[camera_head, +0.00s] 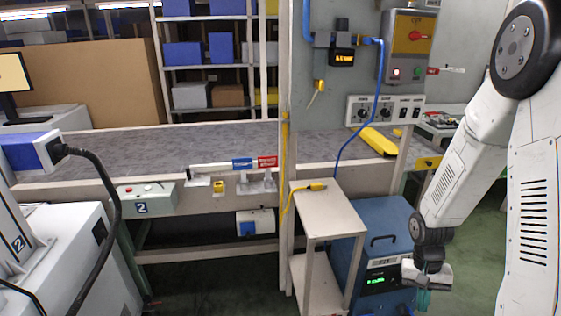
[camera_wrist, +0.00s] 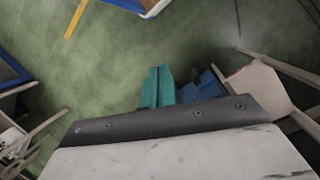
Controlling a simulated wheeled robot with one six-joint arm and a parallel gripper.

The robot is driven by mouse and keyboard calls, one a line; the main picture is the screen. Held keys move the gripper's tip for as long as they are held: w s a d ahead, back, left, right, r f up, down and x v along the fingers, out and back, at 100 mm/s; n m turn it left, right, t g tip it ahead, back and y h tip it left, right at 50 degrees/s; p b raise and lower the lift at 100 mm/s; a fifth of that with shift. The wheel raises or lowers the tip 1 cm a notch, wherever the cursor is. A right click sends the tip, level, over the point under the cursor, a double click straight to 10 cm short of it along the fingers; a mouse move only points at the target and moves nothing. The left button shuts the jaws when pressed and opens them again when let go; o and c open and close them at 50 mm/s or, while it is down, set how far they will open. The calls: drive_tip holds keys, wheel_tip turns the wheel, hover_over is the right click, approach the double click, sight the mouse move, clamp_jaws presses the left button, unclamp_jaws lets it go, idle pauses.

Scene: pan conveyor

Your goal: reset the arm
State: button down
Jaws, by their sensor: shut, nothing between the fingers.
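My gripper (camera_head: 423,297) hangs at the end of my white arm at the right of the head view, pointing down, low beside the blue cabinet. In the wrist view its teal fingers (camera_wrist: 158,88) are side by side and shut, with nothing between them. Green floor lies beneath the fingers. The fingertips are small and partly cut off at the bottom of the head view.
A blue cabinet (camera_head: 385,240) with a green display stands just left of my gripper. A small beige stand (camera_head: 330,212) is left of it. The grey conveyor (camera_head: 200,150) runs behind. Green floor (camera_wrist: 100,60) is open below my gripper.

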drive_tip(key=s+a+r+n+t, duration=0.1)
drive_tip(key=s+a+r, duration=0.3)
drive_tip(key=r, duration=0.6)
drive_tip(key=s+a+r+n+t, duration=0.2)
drive_tip(key=s+a+r, duration=0.3)
drive_tip(key=r, duration=0.6)
drive_tip(key=s+a+r+n+t, duration=0.1)
drive_tip(key=s+a+r, duration=0.3)
drive_tip(key=r, duration=0.6)
drive_tip(key=shift+s+a+r+n+t, duration=0.35)
drive_tip(key=shift+s+n, duration=0.35)
drive_tip(key=shift+s, duration=0.45)
